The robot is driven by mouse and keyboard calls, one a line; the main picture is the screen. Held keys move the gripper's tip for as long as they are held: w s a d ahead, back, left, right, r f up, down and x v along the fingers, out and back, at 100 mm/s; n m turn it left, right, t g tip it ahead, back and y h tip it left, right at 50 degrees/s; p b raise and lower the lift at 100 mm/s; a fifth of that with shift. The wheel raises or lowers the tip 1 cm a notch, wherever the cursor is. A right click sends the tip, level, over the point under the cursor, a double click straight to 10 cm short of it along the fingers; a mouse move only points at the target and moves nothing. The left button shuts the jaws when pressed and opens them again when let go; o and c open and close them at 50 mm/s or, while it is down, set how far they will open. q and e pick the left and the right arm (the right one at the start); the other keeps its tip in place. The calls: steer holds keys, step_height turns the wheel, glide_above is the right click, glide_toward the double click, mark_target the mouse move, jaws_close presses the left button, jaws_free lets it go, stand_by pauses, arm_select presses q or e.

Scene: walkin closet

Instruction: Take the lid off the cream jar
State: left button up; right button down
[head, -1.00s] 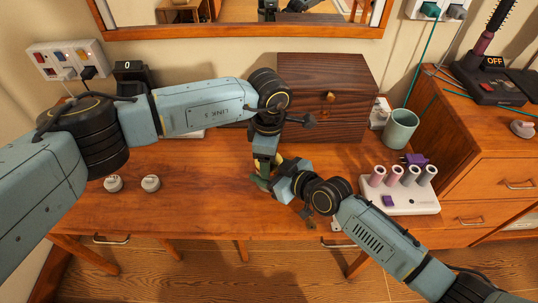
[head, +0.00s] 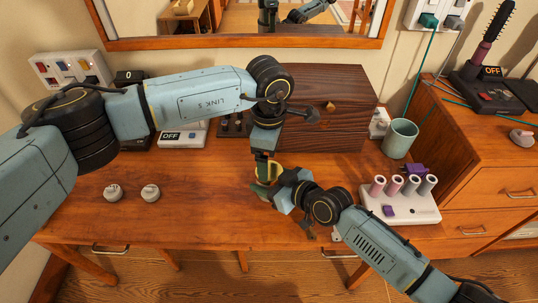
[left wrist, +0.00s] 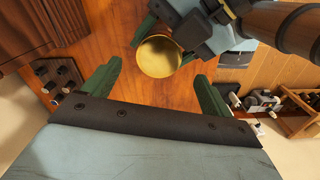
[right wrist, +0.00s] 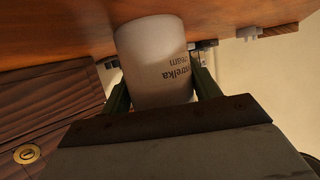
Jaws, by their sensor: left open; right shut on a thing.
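The cream jar (right wrist: 155,62) is a white cylinder with dark lettering. In the right wrist view it stands between my right gripper's fingers, its far end against the wooden table. Its round gold lid (left wrist: 159,56) shows from above in the left wrist view, and partly as a yellow rim in the head view (head: 277,172). My right gripper (head: 274,190) is shut on the jar. My left gripper (head: 264,165) is open above the lid; in the left wrist view its green fingers (left wrist: 155,88) are apart, with the lid just beyond them. The jar's body is mostly hidden in the head view.
Two small white knobs (head: 132,193) sit on the left of the table. A dark wooden box (head: 340,115) stands behind the grippers. A green cup (head: 400,138) and a white holder with rollers (head: 400,208) are on the right. The front left of the table is clear.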

mark_target(269, 182)
arm_select(q)
step_height(269, 182, up, 3)
steer(key=m, duration=0.5)
steer(key=shift+w+f, duration=0.1)
steer(key=shift+f, duration=0.05)
steer(key=shift+m, duration=0.5)
step_height(269, 182, down, 8)
steer(key=shift+r, duration=0.25)
arm_select(e)
steer(key=shift+s, duration=0.1)
arm_select(q)
steer(key=c, duration=1.1)
steer(key=n, duration=0.9)
steer(key=shift+r, duration=0.1)
